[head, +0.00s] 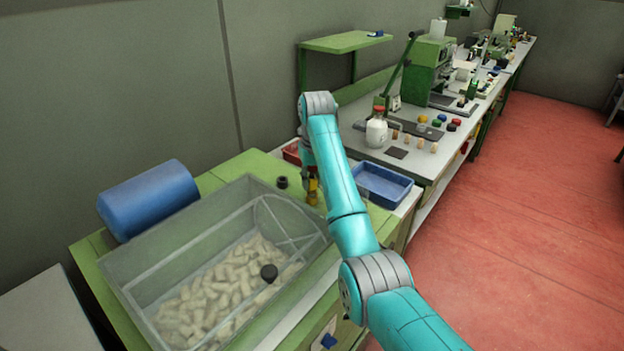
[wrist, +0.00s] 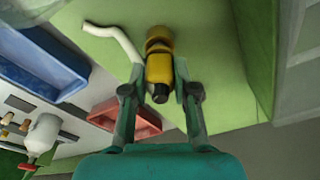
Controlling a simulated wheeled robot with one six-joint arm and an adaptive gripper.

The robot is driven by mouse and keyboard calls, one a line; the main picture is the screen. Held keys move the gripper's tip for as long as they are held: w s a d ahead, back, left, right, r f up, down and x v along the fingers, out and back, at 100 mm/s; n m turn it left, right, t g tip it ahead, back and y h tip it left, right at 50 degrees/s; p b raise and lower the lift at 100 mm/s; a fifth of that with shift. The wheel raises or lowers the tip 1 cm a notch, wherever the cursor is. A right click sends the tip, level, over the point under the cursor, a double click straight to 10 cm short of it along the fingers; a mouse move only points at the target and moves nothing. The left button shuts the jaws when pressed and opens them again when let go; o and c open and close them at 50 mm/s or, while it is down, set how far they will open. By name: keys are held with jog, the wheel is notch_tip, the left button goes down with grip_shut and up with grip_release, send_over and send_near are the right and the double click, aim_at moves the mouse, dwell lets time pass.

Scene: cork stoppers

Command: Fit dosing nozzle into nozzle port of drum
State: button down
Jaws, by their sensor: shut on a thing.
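My gripper (wrist: 159,82) is shut on the dosing nozzle (wrist: 158,66), a yellow fitting with a black end, held between both fingers. In the head view my gripper (head: 312,184) is low over the green bench at the far right corner of the clear box, partly hidden by my arm; the yellow nozzle (head: 312,198) shows small below it. I cannot tell whether it touches the bench. The drum appears to be the clear box (head: 150,262) holding many pale corks. A round black fitting (head: 268,272) on its near right part may be the nozzle port.
A blue cylinder (head: 150,200) lies behind the box. A small dark fitting (head: 281,182) stands near my gripper. A blue tray (head: 382,184) and a red tray (wrist: 125,112) are close by. A pale bent tube (wrist: 115,38) lies near the nozzle. The red floor at right is clear.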

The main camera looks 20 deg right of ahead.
jog(key=shift+f, duration=0.55)
dwell(0.4)
jog(key=c, duration=0.8)
grip_release()
